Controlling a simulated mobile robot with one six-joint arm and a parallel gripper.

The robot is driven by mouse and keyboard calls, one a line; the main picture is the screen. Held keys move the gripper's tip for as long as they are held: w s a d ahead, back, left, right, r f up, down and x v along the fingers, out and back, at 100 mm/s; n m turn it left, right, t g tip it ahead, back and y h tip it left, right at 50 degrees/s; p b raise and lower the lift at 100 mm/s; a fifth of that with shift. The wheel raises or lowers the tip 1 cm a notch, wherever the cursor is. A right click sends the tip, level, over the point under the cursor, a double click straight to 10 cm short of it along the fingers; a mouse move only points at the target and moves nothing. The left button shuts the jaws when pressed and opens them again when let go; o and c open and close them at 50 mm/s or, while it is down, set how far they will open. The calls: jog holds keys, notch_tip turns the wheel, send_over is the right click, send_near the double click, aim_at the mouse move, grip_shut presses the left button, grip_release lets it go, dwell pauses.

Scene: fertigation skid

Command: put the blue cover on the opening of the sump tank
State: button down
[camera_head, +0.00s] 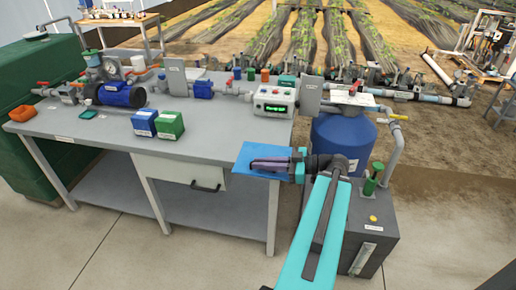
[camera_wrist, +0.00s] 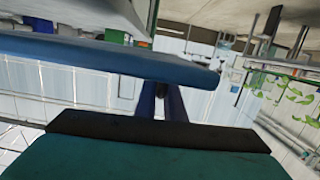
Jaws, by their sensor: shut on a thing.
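The blue cover (camera_head: 244,153) is a flat blue plate in my gripper (camera_head: 258,163). The dark fingers are shut on it and lie across its middle. The plate is held near the bench's front right corner, partly in front of it. In the wrist view the cover (camera_wrist: 100,55) shows edge-on as a wide blue slab across the picture, with the fingers (camera_wrist: 160,100) below it. A dark grey box (camera_head: 380,238), which looks like the sump tank, stands on the floor to the right of my gripper. My arm hides part of its top, and I cannot make out its opening.
A grey workbench (camera_head: 110,136) at left holds a pump, blue (camera_head: 144,122) and green (camera_head: 169,125) boxes and a control box (camera_head: 274,101). A blue round tank (camera_head: 345,138), a grey pipe (camera_head: 396,150) and a green-handled part (camera_head: 373,178) stand near the dark box.

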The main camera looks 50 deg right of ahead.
aim_at(282, 147)
jog(key=shift+w+d+f+b, duration=0.25)
jog(key=shift+w+d+b, duration=0.55)
jog(key=shift+b, duration=1.45)
jog(key=shift+w+d+r, duration=0.1)
jog(key=shift+w+r, duration=0.05)
jog(key=shift+w, duration=0.15)
jog(key=w+d, duration=0.2)
jog(key=w, duration=0.1)
jog(key=w+d+p, duration=0.1)
jog(key=w+d, duration=0.2)
jog(key=w+d+f+p, duration=0.1)
jog(key=w+d, duration=0.2)
jog(key=w, duration=0.1)
jog(key=shift+f, duration=0.1)
jog(key=shift+f+p, duration=0.5)
jog(key=shift+f, duration=1.25)
jog(key=c, duration=1.8)
grip_release()
jog(key=shift+c, duration=0.2)
jog(key=shift+s+d, duration=0.1)
jog(key=shift+s, duration=0.05)
jog(key=b+v, duration=0.2)
jog(key=v, duration=0.9)
jog(key=shift+s+d, duration=0.1)
jog(key=shift+s, duration=0.3)
